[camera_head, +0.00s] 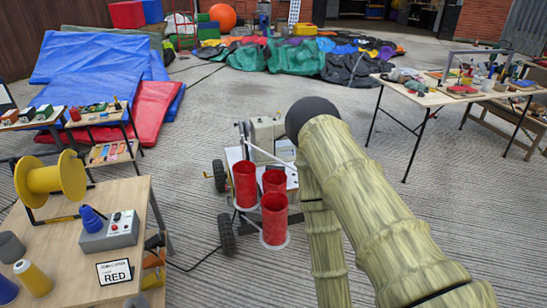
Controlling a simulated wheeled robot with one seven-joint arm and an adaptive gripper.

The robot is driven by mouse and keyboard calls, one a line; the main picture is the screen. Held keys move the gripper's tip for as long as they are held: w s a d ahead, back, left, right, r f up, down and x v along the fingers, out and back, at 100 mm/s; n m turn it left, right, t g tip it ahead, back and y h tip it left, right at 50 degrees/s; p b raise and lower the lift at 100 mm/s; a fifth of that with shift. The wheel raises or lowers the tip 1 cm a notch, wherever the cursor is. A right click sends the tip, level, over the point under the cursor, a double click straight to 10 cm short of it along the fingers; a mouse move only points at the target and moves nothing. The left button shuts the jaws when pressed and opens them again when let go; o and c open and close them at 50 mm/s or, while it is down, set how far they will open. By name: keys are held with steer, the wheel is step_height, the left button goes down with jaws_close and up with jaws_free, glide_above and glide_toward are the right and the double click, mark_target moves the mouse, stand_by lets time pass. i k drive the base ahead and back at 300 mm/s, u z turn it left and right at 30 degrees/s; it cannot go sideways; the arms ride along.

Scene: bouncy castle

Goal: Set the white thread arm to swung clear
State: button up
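A wheeled cart with a cream machine (265,136) on it stands in the middle of the yard. A thin white bar (268,157), which looks like the white thread arm, slants down to the right across the machine's front, above the red cylinders. Its right end runs close to my arm in the picture, and I cannot tell whether it is swung clear. Three red cylinders (274,217) stand upright at the cart's front. My patterned arm rises from the lower right to a dark rounded joint, then drops behind itself. My gripper is not in view.
A wooden table (140,195) at the lower left holds a yellow spool (50,178), a grey control box (110,231) and a sign reading RED (114,271). A cable lies on the floor left of the cart. A workbench (430,97) stands at the right.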

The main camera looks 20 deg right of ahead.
mark_target(242, 141)
steer(key=u, duration=0.05)
steer(key=k, duration=0.45)
steer(key=z, duration=0.9)
steer(key=i, duration=1.3)
steer(key=u, duration=0.25)
